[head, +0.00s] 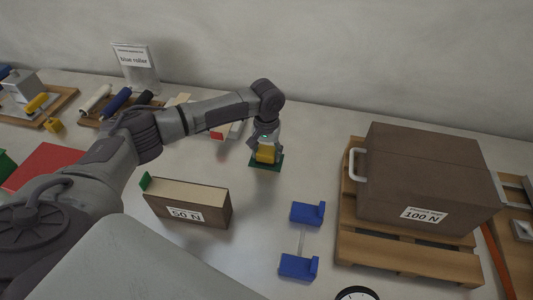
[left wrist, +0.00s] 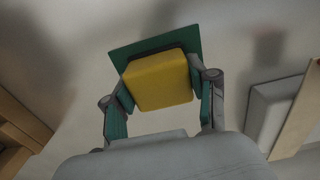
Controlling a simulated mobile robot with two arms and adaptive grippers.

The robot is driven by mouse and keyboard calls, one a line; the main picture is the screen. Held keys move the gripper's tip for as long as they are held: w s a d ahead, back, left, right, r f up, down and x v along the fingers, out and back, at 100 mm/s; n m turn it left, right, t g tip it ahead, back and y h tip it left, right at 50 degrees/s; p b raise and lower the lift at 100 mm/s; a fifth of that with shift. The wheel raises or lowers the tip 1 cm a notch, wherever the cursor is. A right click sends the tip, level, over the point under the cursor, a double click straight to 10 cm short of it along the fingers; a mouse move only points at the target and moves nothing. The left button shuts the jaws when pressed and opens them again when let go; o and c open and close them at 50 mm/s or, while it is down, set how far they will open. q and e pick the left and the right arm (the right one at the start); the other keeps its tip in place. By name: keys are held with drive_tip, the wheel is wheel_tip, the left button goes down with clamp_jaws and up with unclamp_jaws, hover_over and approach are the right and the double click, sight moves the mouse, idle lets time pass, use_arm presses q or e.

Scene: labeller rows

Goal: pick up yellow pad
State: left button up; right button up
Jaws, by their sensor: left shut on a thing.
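The yellow pad (left wrist: 158,80) is a yellow block between the two fingers of my left gripper (left wrist: 160,100) in the left wrist view. A flat green plate (left wrist: 155,47) shows just beyond it. In the head view the yellow pad (head: 266,155) is at the tip of my left gripper (head: 266,147), over the green plate (head: 266,165) on the table. My left gripper is shut on the pad and partly hides it. I cannot tell whether the pad touches the plate. My right gripper is not in view.
A box labelled 50 N (head: 188,202) stands left of the pad. Blue brackets (head: 306,213) lie in front. A brown box labelled 100 N (head: 425,180) stands on a wooden pallet (head: 410,262) at right. Rollers (head: 116,101) lie at back left. Bare table surrounds the green plate.

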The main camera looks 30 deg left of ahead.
sight(267, 151)
use_arm(q)
drive_tip(key=shift+r, duration=0.45)
wheel_tip(267, 151, up, 4)
drive_tip(key=shift+s+d+f, duration=0.1)
drive_tip(key=shift+d+f, duration=0.05)
drive_tip(key=shift+f, duration=0.1)
drive_tip(key=s+d+r, duration=0.6)
drive_tip(key=s+d, duration=0.1)
drive_tip(key=s, duration=0.1)
drive_tip(key=shift+s+r+b, duration=0.35)
drive_tip(key=shift+s+b, duration=0.05)
